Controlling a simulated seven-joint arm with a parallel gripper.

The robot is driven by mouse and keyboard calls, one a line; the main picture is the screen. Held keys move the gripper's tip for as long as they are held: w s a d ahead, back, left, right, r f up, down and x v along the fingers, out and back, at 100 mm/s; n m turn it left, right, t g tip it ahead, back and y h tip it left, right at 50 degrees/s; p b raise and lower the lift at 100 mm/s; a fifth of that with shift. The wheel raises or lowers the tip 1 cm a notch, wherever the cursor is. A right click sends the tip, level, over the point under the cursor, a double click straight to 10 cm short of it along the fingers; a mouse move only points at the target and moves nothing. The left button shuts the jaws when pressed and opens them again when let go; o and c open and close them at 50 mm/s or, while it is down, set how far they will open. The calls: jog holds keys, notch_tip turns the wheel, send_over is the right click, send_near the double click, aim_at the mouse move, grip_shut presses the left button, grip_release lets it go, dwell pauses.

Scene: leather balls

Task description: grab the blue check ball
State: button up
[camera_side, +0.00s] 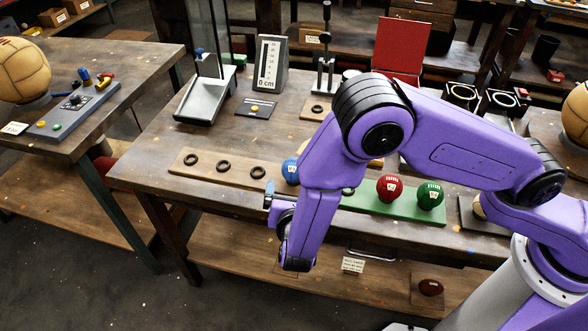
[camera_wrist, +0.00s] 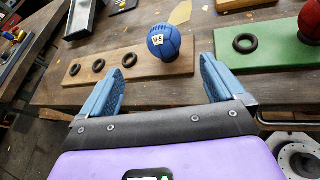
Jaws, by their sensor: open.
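A blue ball (camera_side: 290,172) with a white label sits at the right end of a wooden board (camera_side: 208,174). My arm hides part of it in the side view. In the wrist view the blue ball (camera_wrist: 164,42) is whole, beyond my fingertips and roughly centred between them; a check pattern is too small to make out. My gripper (camera_wrist: 160,68) is open and empty, with one blue finger on each side. In the side view my gripper (camera_side: 270,192) is at the table's front edge, mostly hidden by my arm, apart from the ball.
Dark rings (camera_wrist: 99,65) lie on the board left of the ball. A green board (camera_side: 378,207) to the right holds a red ball (camera_side: 389,188) and a green ball (camera_side: 430,194). A metal ramp (camera_side: 207,92) and a scale block (camera_side: 270,62) stand further back.

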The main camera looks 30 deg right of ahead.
aim_at(293, 172)
jog(key=x, duration=1)
jog(key=shift+d, duration=0.1)
jog(key=shift+f+x, duration=0.2)
jog(key=shift+x, duration=2.5)
jog(key=shift+s+d, duration=0.1)
jog(key=shift+s, duration=0.05)
jog(key=c, duration=1.1)
jog(key=shift+r, duration=0.1)
